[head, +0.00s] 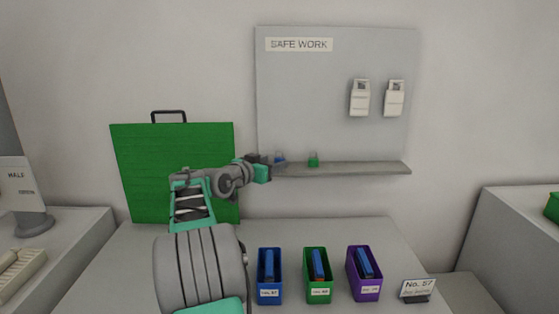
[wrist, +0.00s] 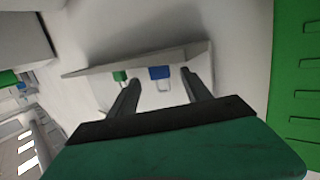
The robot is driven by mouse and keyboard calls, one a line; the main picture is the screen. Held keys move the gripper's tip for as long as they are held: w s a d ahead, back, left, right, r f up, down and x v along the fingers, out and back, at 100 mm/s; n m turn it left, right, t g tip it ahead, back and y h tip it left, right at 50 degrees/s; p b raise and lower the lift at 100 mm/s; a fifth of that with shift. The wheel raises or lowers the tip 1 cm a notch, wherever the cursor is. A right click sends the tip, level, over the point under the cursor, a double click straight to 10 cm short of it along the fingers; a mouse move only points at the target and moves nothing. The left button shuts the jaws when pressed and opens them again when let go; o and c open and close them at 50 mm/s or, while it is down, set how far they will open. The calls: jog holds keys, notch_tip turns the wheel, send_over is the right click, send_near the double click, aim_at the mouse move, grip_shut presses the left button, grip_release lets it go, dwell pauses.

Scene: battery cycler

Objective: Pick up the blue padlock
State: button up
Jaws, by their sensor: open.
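The blue padlock (head: 280,158) stands on the grey wall shelf (head: 345,169), near its left end. In the wrist view, which is turned over, the blue padlock (wrist: 159,72) shows beyond and between my two fingertips, its pale shackle pointing down in the picture. My gripper (head: 270,162) is at the left end of the shelf, just left of the blue padlock. In the wrist view my gripper (wrist: 160,78) is open, with nothing held between the fingers. I cannot tell the exact gap to the padlock.
A green padlock (head: 314,160) stands on the shelf right of the blue one. Two white tag holders (head: 360,98) hang on the grey SAFE WORK board (head: 310,90). A green panel (head: 150,175) stands left, behind my arm. Blue, green and purple bins (head: 364,275) sit on the bench below.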

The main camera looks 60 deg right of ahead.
aim_at(278, 161)
jog(key=x, duration=0.3)
jog(key=shift+d+r, duration=0.1)
jog(key=shift+d, duration=0.05)
grip_shut()
dwell(0.4)
